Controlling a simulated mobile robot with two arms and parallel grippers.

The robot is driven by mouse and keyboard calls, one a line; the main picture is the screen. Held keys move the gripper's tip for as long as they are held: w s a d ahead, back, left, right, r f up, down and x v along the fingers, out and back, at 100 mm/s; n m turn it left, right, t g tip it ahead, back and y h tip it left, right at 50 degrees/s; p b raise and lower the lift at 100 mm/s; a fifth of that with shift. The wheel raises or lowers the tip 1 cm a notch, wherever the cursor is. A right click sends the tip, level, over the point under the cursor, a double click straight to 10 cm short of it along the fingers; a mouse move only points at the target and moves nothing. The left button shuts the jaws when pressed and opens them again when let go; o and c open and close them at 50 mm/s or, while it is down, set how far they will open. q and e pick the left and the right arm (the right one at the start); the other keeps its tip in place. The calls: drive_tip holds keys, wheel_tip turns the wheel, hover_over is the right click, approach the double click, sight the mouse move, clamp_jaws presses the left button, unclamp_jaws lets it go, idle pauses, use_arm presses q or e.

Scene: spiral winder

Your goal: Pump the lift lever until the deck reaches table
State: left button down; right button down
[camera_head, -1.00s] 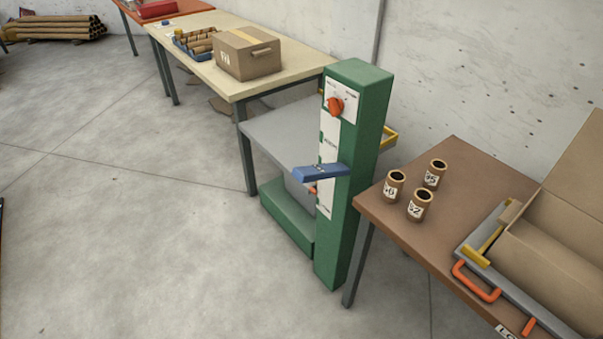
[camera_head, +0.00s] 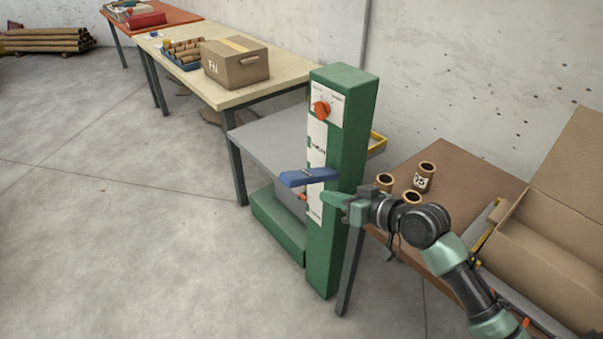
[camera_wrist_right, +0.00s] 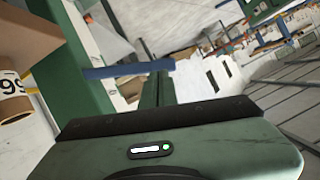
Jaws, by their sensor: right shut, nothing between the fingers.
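The lift has a green column (camera_head: 345,130), a grey deck (camera_head: 265,138) and a green base (camera_head: 278,225). The deck sits lower than the cream table (camera_head: 290,72) behind it. A blue lever-like bar (camera_head: 308,177) sticks out leftward from the column front; it also crosses the right wrist view (camera_wrist_right: 125,70). A small orange part (camera_head: 302,196) shows just below it. My right gripper (camera_head: 327,200) is shut and empty, in front of the column, just below and right of the blue bar; contact cannot be told. My left gripper is not in view.
A brown table (camera_head: 465,165) at right holds several cardboard tubes (camera_head: 423,177) and an open carton (camera_head: 550,240); my right forearm passes over it. A closed box (camera_head: 236,66) stands on the cream table. A red knob (camera_head: 321,108) is high on the column.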

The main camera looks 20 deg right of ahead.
wheel_tip(320, 180, up, 6)
drive_tip(key=w+d+t, duration=0.1)
drive_tip(key=w+d, duration=0.1)
drive_tip(key=shift+w+t+y, duration=0.3)
drive_tip(key=shift+f, duration=0.1)
drive_tip(key=p, duration=0.1)
hover_over(301, 179)
drive_tip(key=d, duration=0.2)
drive_tip(key=shift+w+a+f+m, duration=0.1)
drive_tip(key=shift+f+m, duration=0.05)
drive_tip(key=shift+f, duration=0.35)
drive_tip(key=shift+w+a+f+m, duration=0.1)
drive_tip(key=shift+f+m, duration=0.05)
drive_tip(key=shift+f, duration=0.35)
drive_tip(key=f, duration=0.1)
drive_tip(key=a+f, duration=0.1)
drive_tip(key=shift+s+f, duration=0.1)
drive_tip(key=shift+f, duration=0.25)
drive_tip(key=shift+s+a+f, duration=0.15)
drive_tip(key=shift+a+f, duration=0.05)
drive_tip(key=shift+f, duration=0.45)
drive_tip(key=shift+f, duration=0.1)
